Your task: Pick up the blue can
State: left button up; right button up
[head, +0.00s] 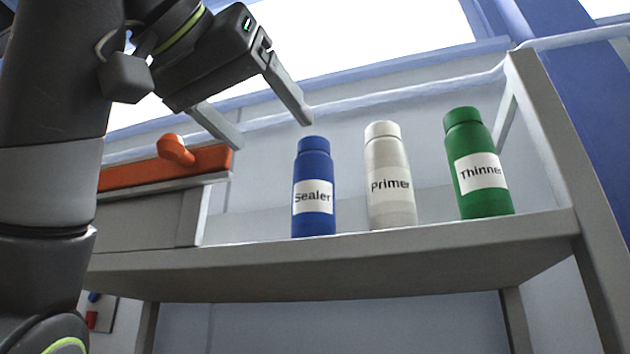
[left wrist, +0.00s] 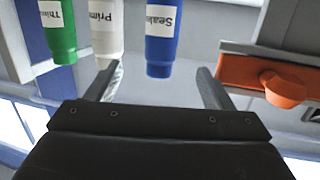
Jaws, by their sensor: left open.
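The blue can (head: 314,222), labelled "Sealer", stands upright on a grey shelf (head: 340,268). It is the leftmost of three cans in the head view. In the left wrist view the blue can (left wrist: 160,52) appears upside down, beyond the fingertips and between their lines. My left gripper (head: 275,133) is open and empty, above and to the left of the blue can in the head view. It also shows in the left wrist view (left wrist: 155,80) with its fingers apart. My right gripper is not in view.
A white "Primer" can (head: 389,208) stands just right of the blue can, and a green "Thinner" can (head: 484,205) further right. An orange thing with a knob (head: 205,157) sits on a grey box at left. A grey post (head: 560,140) bounds the shelf's right end.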

aim_at(304, 169)
pick_arm(q)
jog(key=p+x, duration=0.2)
jog(key=x, duration=0.3)
jog(key=shift+w+d+r+p, duration=0.1)
jog(key=shift+w+d+p, duration=0.05)
jog(key=shift+w+p, duration=0.25)
jog(key=x, duration=0.2)
jog(key=p+x, duration=0.1)
jog(key=shift+w+d+f, duration=0.15)
jog(key=shift+w+f, duration=0.1)
jog(key=shift+w, duration=0.05)
jog(key=shift+p, duration=0.35)
jog(key=p+x, duration=0.3)
jog(key=x, duration=0.1)
jog(key=shift+w+d+f+p, duration=0.1)
jog(key=shift+w+d+p, duration=0.05)
jog(key=shift+w+p, duration=0.2)
jog(key=shift+w+d+f, duration=0.1)
jog(key=shift+w+f, duration=0.05)
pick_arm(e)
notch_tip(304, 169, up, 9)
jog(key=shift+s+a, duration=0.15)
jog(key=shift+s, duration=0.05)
